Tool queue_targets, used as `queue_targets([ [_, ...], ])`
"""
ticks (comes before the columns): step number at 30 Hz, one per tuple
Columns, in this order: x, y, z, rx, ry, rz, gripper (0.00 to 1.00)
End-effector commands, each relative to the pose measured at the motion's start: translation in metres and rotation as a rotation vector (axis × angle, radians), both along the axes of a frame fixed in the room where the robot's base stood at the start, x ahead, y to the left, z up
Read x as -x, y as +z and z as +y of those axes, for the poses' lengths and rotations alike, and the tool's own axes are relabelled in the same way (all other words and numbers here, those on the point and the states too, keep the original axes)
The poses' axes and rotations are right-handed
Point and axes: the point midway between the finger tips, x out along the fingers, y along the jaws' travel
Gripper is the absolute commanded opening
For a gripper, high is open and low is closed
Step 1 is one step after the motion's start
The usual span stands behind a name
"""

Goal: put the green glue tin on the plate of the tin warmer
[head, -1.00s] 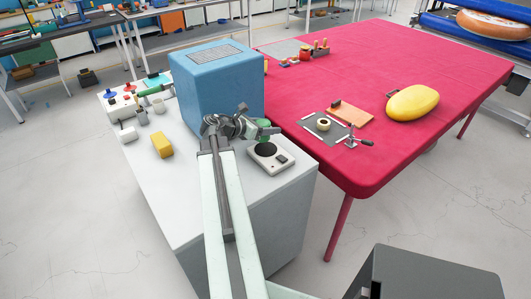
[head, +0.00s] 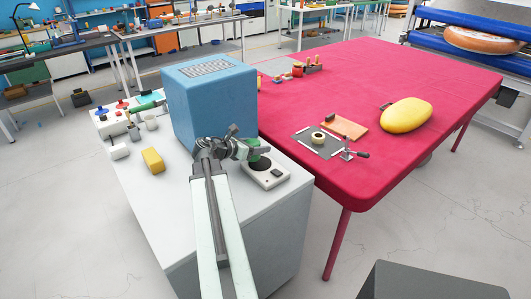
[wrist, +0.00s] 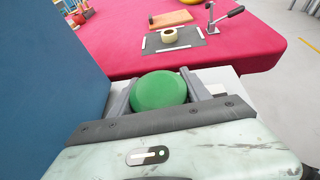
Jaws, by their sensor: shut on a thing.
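My gripper (head: 254,149) is shut on the green glue tin (wrist: 158,90), with one finger on each side of it in the wrist view. In the head view only a little green of the tin shows beside the gripper. The tin warmer (head: 273,177) is a small pale box at the right edge of the white cabinet top, with a dark round plate (head: 260,164). The tin appears just behind or above the plate, partly hidden by the gripper. I cannot tell whether it touches the plate.
A tall blue box (head: 208,110) stands close behind and left of my gripper. A yellow block (head: 152,160) and several cups lie on the cabinet's left. The red table (head: 360,95) beyond holds a tape roll (head: 318,137) and a yellow float (head: 406,114).

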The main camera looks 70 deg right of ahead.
Motion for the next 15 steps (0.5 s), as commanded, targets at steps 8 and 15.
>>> queue_targets([
  [8, 0.015, -0.002, -0.016, 0.000, 0.001, 0.002, 0.00],
  [15, 0.023, -0.028, -0.025, 0.000, 0.002, 0.000, 0.00],
])
